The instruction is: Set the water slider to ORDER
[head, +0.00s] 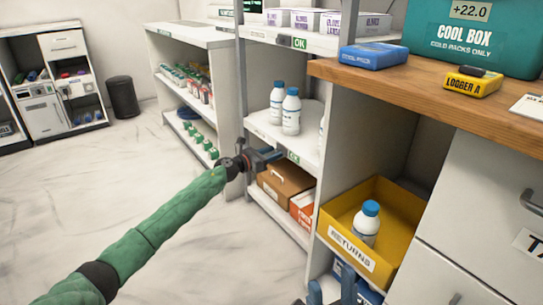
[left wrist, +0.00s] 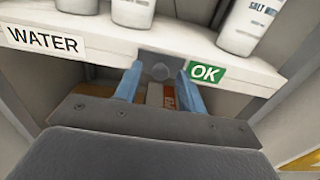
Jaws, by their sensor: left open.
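In the left wrist view the shelf edge carries a white WATER label (left wrist: 42,41) and a green OK field (left wrist: 205,73). Between them is a grey slider plate (left wrist: 150,62) with a small round knob (left wrist: 161,72); the green OK shows to its right, and no ORDER text is visible. My left gripper (left wrist: 156,86) is open, with one blue finger on each side of the knob; contact cannot be told. In the head view my left gripper (head: 270,157) is at that shelf edge and hides the slider. My right gripper (head: 332,291) is at the bottom edge, fingers apart and empty.
White bottles (head: 291,112) stand on the shelf above the slider. Boxes (head: 286,183) lie below. A yellow RETURNS bin (head: 345,258) with one bottle stands at the right, under the wooden counter (head: 400,82).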

